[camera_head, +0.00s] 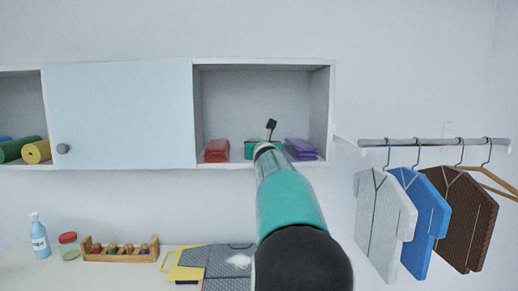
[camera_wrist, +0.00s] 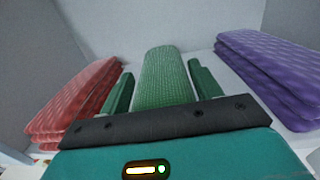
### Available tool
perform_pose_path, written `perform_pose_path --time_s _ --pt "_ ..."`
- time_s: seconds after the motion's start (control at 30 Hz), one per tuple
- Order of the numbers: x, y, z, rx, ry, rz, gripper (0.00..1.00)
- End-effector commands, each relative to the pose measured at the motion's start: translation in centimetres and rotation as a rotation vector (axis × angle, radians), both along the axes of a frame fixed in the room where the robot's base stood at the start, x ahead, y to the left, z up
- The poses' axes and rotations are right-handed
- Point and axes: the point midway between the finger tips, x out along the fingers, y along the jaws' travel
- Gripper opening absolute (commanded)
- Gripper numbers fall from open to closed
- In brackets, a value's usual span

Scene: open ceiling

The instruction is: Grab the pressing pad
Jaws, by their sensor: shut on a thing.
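A green textured pad (camera_wrist: 163,72), which I take to be the pressing pad, lies in the open cabinet compartment between red and purple folded stacks. My gripper (camera_wrist: 163,84) reaches into the compartment, with one green finger on each side of the pad, and is shut on it. In the head view, a strip of the green pad (camera_head: 249,150) shows on the compartment floor. My arm and wrist hide most of it and my fingertips there. I cannot tell whether the pad is lifted.
The red stack (camera_wrist: 78,99) and purple stack (camera_wrist: 275,72) stand close on either side. The compartment's right wall (camera_head: 319,115) and the shut door (camera_head: 120,115) flank the opening. Shirts on hangers (camera_head: 385,215) hang at right.

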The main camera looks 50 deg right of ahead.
Motion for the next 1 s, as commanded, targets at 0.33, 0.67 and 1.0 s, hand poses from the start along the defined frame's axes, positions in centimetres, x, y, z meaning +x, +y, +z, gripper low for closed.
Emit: perform_pose_path --time_s 0.33,0.67,1.0 --pt "0.1 -0.1 0.3 0.001 0.003 0.002 0.32" --pt "0.1 -0.1 1.6 0.003 0.004 0.002 0.32" --pt "0.3 -0.1 2.9 0.002 0.004 0.001 0.32"
